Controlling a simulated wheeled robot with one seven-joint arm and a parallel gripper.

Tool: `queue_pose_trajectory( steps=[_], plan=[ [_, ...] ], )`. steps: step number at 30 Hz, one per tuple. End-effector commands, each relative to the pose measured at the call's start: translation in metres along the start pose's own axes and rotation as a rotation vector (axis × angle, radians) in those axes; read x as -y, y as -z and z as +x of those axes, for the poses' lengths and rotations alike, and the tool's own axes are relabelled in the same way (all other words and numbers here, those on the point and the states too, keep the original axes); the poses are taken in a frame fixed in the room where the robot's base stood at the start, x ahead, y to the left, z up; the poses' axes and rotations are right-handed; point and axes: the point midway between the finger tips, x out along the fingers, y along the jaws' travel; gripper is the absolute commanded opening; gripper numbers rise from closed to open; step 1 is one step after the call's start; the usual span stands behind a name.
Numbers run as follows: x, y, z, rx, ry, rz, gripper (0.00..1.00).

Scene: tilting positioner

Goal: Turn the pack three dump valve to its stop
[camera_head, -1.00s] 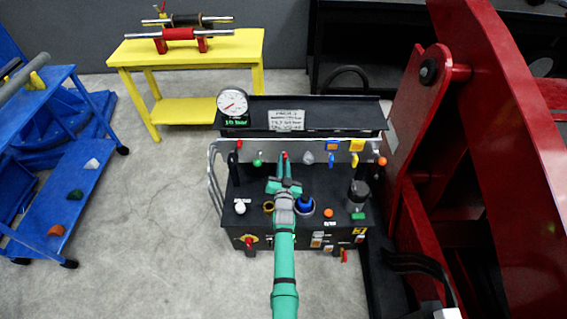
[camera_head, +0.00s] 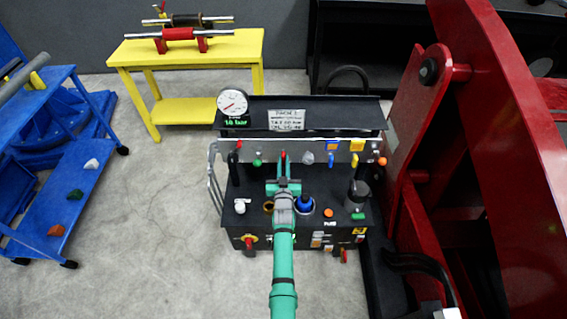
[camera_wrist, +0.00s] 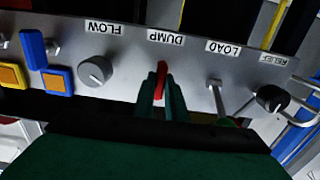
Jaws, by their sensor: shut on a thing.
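The dump valve has a red lever (camera_wrist: 161,82) under the DUMP label on the grey panel in the wrist view, where the lettering is upside down. It also shows as a small red handle (camera_head: 283,156) in the head view. My gripper (camera_wrist: 160,92) is shut on the red lever, with a green finger on each side. In the head view my gripper (camera_head: 284,184) reaches over the black console to the panel's middle. The lever's base is partly hidden by the fingers. The lever looks close to upright in both views.
The grey panel (camera_head: 215,152) also carries a flow knob (camera_wrist: 95,71), a load lever (camera_wrist: 217,98) and a black relief knob (camera_wrist: 272,97). A gauge (camera_head: 232,102) stands above. The blue plunger (camera_head: 304,203) is close beside my wrist. A red frame (camera_head: 411,145) stands right.

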Motion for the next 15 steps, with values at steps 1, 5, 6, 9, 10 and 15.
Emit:
queue_pose_trajectory(
  steps=[1,5,6,9,10,15],
  plan=[
    [0.0003,-0.0025,-0.0015,0.003,0.001,-0.002,0.00],
    [0.0004,-0.0026,-0.0015,0.003,0.001,-0.002,0.00],
    [0.0004,-0.0026,-0.0015,0.003,0.001,-0.002,0.19],
    [0.0003,-0.0022,-0.0013,0.003,0.001,-0.001,0.30],
    [0.0003,-0.0019,-0.0011,0.003,0.001,-0.001,0.30],
    [0.0002,-0.0011,-0.0006,0.001,0.000,0.000,0.30]
  ],
)
